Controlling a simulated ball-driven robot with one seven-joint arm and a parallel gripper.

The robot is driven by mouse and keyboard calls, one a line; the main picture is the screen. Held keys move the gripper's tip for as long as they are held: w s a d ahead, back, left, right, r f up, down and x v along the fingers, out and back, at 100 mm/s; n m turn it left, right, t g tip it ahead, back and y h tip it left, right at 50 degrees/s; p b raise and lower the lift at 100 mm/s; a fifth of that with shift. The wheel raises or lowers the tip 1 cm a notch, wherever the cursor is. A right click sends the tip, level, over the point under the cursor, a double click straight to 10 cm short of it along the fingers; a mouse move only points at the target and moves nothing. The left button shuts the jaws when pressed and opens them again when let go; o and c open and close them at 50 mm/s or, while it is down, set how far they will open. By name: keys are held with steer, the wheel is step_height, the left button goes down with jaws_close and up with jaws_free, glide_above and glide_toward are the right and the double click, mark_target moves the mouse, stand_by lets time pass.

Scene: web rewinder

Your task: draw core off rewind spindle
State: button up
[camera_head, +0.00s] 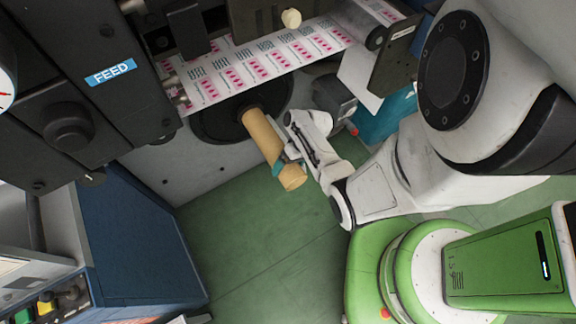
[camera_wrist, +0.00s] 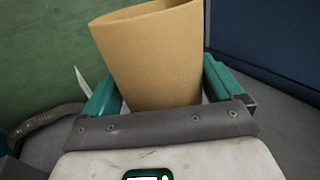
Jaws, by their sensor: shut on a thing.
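The core (camera_head: 266,139) is a tan cardboard tube. In the head view its upper end meets a dark round hub, the rewind spindle (camera_head: 238,112), in front of a black disc. Its lower end points out over the green floor. My gripper (camera_head: 283,165) is shut around the core near its outer end. In the wrist view the core (camera_wrist: 152,55) stands between the teal fingers of my gripper (camera_wrist: 160,90), which touch it on both sides. How much spindle is inside the core is hidden.
A printed label web (camera_head: 270,62) runs just above the spindle. A dark block with a red tip (camera_head: 336,98) sits right of the core, close to my wrist. A blue cabinet (camera_head: 140,240) stands at lower left. Green floor (camera_head: 250,235) lies open below the core.

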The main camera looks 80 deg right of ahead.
steer(key=shift+r+p, duration=0.2)
steer(key=shift+p, duration=0.1)
steer(key=shift+s+a+r+p, duration=0.1)
steer(key=shift+s+a+p, duration=0.3)
steer(key=shift+a+p, duration=0.05)
steer(key=s+a+p, duration=0.7)
steer(key=s+a, duration=1.1)
steer(key=a, duration=0.2)
steer(key=shift+a+p, duration=0.15)
steer(key=shift+p, duration=0.2)
stand_by(0.8)
steer(key=shift+s, duration=0.1)
